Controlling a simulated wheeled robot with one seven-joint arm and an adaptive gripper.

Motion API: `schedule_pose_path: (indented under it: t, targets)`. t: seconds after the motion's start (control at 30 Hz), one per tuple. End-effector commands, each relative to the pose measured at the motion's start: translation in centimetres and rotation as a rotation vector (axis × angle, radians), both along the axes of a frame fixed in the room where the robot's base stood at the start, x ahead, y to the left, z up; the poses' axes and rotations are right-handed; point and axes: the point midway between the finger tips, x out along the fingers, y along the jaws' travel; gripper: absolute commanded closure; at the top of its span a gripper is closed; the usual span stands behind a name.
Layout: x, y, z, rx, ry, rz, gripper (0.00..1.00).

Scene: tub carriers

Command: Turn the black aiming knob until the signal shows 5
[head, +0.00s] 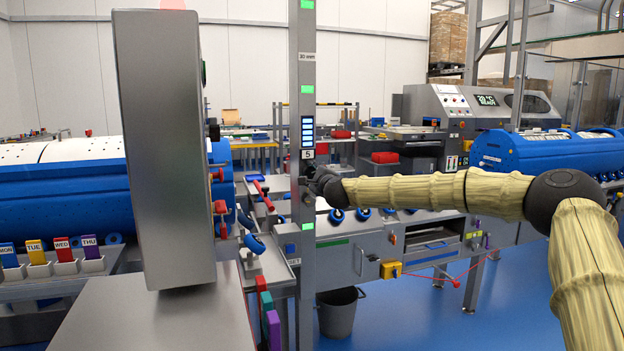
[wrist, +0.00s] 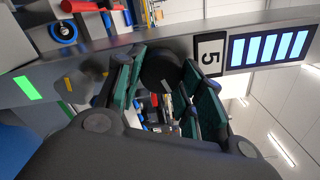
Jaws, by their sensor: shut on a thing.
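The black aiming knob (wrist: 161,68) sits on the grey post (head: 302,75), beside the plate marked 5 (wrist: 210,58). My gripper (wrist: 162,80) has its two green-padded fingers on either side of the knob and is shut on it. In the head view my gripper (head: 312,180) reaches the post from the right, and its dark body hides most of the knob. The signal display (wrist: 268,47) shows several bars, all lit pale blue. In the head view the display (head: 307,131) is above the plate marked 5.
A tall grey cabinet (head: 165,150) stands close on the left. A metal bench (head: 365,245) with small levers is behind my arm. A dark bucket (head: 338,312) stands on the blue floor (head: 415,325), which is open at the lower right.

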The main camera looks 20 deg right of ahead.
Motion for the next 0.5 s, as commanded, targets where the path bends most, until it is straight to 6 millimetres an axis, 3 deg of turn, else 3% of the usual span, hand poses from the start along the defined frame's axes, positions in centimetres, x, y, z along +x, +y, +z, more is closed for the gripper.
schedule_pose_path:
  t: [0.43, 0.47, 0.5]
  targets:
    - [0.02, -0.19, -0.25, 0.009, 0.003, -0.002, 0.86]
    - [0.02, -0.19, -0.25, 0.008, 0.003, -0.002, 0.57]
    - [0.02, -0.17, -0.25, 0.008, 0.003, -0.002, 0.5]
